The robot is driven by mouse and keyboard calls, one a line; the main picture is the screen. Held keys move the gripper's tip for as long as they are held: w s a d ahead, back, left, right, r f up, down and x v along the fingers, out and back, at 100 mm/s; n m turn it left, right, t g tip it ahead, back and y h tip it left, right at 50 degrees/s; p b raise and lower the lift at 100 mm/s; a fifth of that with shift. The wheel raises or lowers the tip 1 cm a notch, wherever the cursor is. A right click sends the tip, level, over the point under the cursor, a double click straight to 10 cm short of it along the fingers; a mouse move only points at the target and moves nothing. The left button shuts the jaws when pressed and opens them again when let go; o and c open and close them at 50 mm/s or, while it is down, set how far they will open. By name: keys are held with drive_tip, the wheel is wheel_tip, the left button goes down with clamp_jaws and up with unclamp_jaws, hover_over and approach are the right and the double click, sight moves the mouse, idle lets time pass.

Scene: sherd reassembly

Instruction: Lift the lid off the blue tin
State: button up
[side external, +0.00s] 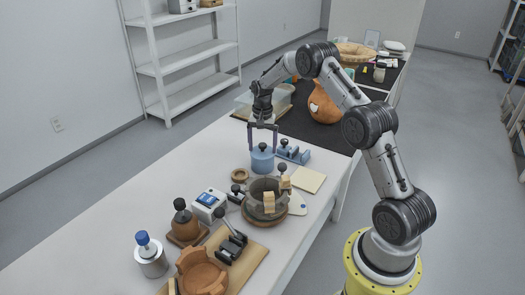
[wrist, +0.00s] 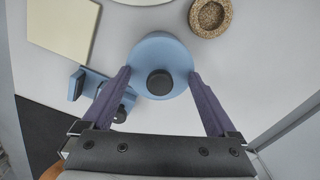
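The blue tin (side external: 262,163) stands upright on the white table, its lid on top with a dark round knob (side external: 262,146). In the wrist view the round blue lid (wrist: 160,52) and black knob (wrist: 160,83) lie between my fingers. My gripper (side external: 262,148) points straight down over the tin, its two purple fingers spread wide on either side of the knob. In the wrist view my gripper (wrist: 159,71) has its fingertips at the left and right edges of the lid. I cannot tell whether they touch it. The knob is clear of both fingers.
A blue fixture (side external: 292,153) stands close right of the tin. A cork ring (side external: 240,175) and a cream square pad (side external: 308,180) lie nearby. A grey clamped pot (side external: 266,198) stands in front. A large orange jar (side external: 323,106) sits behind on a dark mat.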

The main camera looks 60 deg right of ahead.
drive_tip(key=shift+a+f, duration=0.1)
drive_tip(key=shift+f, duration=0.05)
clamp_jaws()
idle(0.4)
